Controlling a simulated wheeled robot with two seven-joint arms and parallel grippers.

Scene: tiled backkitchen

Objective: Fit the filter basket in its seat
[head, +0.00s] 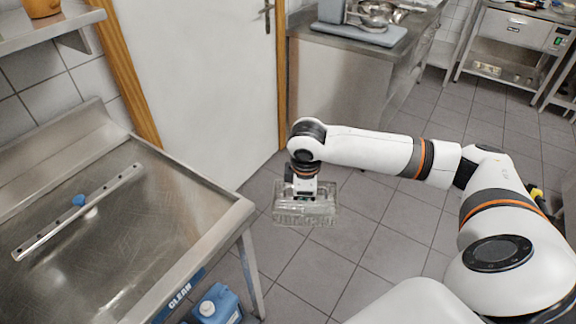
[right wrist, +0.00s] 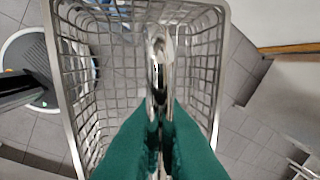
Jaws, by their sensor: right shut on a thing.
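The filter basket (head: 305,214) is a pale wire-mesh box hanging over the tiled floor in the head view. My right gripper (head: 306,188) is above it and shut on its metal handle. In the right wrist view, the green fingers (right wrist: 161,112) clasp the upright handle, and the open basket (right wrist: 222,70) is seen from above, its lower part hidden by the fingers. The basket is clear of the steel table at left. I cannot make out its seat in either view. My left gripper is not in view.
A steel table (head: 105,285) with a raised edge stands at left, holding a holed metal bar (head: 100,193) with a blue knob. A blue canister (head: 217,306) is below it. A steel counter (head: 340,75) stands behind. The floor between is free.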

